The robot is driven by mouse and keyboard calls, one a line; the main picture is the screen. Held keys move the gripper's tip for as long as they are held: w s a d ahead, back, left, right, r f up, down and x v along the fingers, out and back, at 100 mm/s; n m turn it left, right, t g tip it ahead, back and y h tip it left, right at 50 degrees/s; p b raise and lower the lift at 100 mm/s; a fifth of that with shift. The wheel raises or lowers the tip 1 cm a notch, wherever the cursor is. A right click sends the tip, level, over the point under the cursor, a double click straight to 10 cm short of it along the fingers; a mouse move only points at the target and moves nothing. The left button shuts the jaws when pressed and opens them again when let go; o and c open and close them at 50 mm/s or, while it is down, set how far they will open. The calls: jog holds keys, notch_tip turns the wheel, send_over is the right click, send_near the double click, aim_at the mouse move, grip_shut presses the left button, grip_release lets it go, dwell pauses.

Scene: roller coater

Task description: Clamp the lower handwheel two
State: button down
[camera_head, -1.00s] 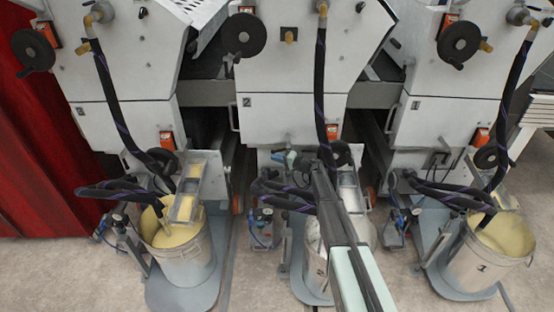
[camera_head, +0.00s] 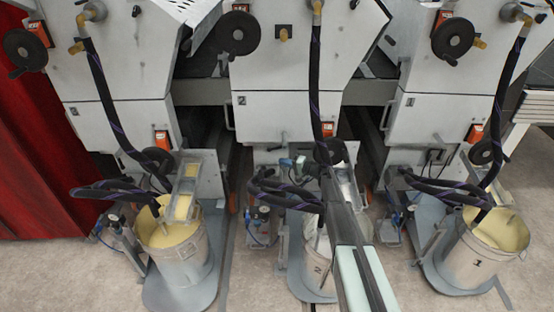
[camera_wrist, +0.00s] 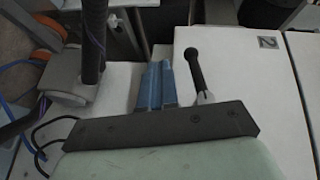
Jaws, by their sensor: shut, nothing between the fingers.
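The lower handwheel two (camera_head: 335,151) is a dark wheel low on the middle unit, partly hidden by a black hose and close behind my arm in the head view. My gripper (camera_wrist: 157,84) shows in the wrist view as two blue fingers, shut together with nothing between them. Beside the fingers, to the right and apart from them, is a black handle on a metal stem (camera_wrist: 195,70). I cannot tell whether this handle belongs to the handwheel. The white panel (camera_wrist: 230,62) marked 2 lies beyond it. In the head view the fingertips cannot be made out.
A black hose (camera_head: 315,90) hangs down the middle unit, and more hoses (camera_head: 285,192) lie left of my arm. A bucket marked 2 (camera_head: 318,265) stands below, partly behind my arm. Buckets of yellowish fluid stand at left (camera_head: 180,262) and right (camera_head: 480,262).

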jog(key=shift+s+d+f, duration=0.15)
jog(key=shift+s+d, duration=0.25)
jog(key=shift+d, duration=0.25)
jog(key=shift+s+d+f, duration=0.1)
jog(key=shift+s+d, duration=0.3)
jog(key=shift+d, duration=0.25)
jog(key=s+f+n+g+h, duration=0.25)
jog(key=s+g+h, duration=0.35)
jog(key=s, duration=1.8)
jog(key=s+d+r+n+g+h, duration=0.1)
jog(key=s+d+h, duration=0.35)
jog(key=s, duration=0.55)
jog(key=s+d+r+n+g+h, duration=0.1)
jog(key=s+d+h, duration=0.4)
jog(key=s, duration=0.5)
jog(key=s+f+g, duration=0.2)
jog(key=s+f, duration=0.4)
jog(key=s, duration=0.3)
jog(key=s+d+f+g+y, duration=0.1)
jog(key=s+f+g, duration=0.1)
jog(key=s+f, duration=0.5)
jog(key=s+f+g, duration=0.3)
jog(key=s+f, duration=0.4)
jog(key=s, duration=0.6)
jog(key=shift+d+f, duration=0.15)
jog(key=c, duration=1.8)
grip_release()
jog(key=shift+s, duration=0.1)
